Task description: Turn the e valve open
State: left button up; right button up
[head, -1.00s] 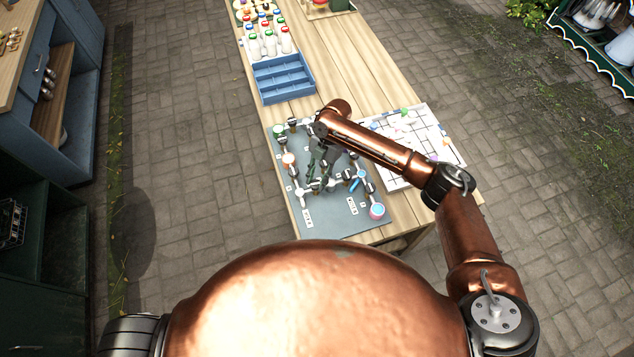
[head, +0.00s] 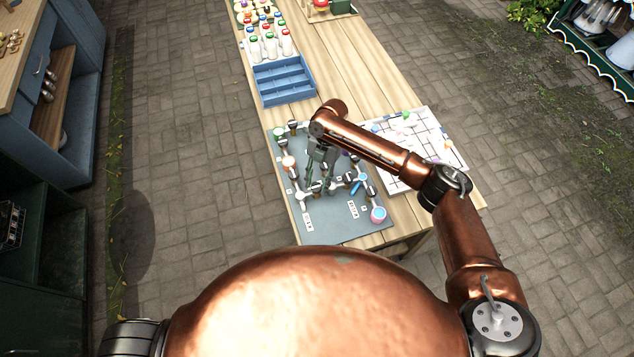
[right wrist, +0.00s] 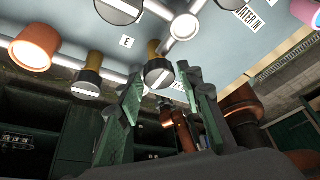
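A grey valve board (head: 335,228) with white pipes lies on the table below me. My right gripper (head: 319,188) points down over its middle, fingers apart. In the right wrist view my right gripper (right wrist: 160,80) is open, with a round black valve knob (right wrist: 158,75) with a white stripe and brass stem between or just beyond its fingers. I cannot tell whether they touch it. A label reading E (right wrist: 126,41) is on the board up and left of that knob. Another striped black knob (right wrist: 117,10) is above the label, a third (right wrist: 87,84) to the left. My left gripper is out of view.
A white gridded board (head: 425,150) lies to the right of the valve board. A blue divided tray (head: 283,83) and several capped bottles (head: 268,42) stand farther back. An orange cup-shaped part (right wrist: 35,47) sits on the pipes. Bare wooden tabletop (head: 355,75) lies behind.

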jog(key=shift+o, duration=1)
jog(key=shift+w+r, duration=0.1)
jog(key=shift+r, duration=0.05)
jog(key=v, duration=1.1)
jog(key=shift+r, duration=0.4)
jog(key=shift+d+f, duration=0.1)
jog(key=shift+d, duration=0.05)
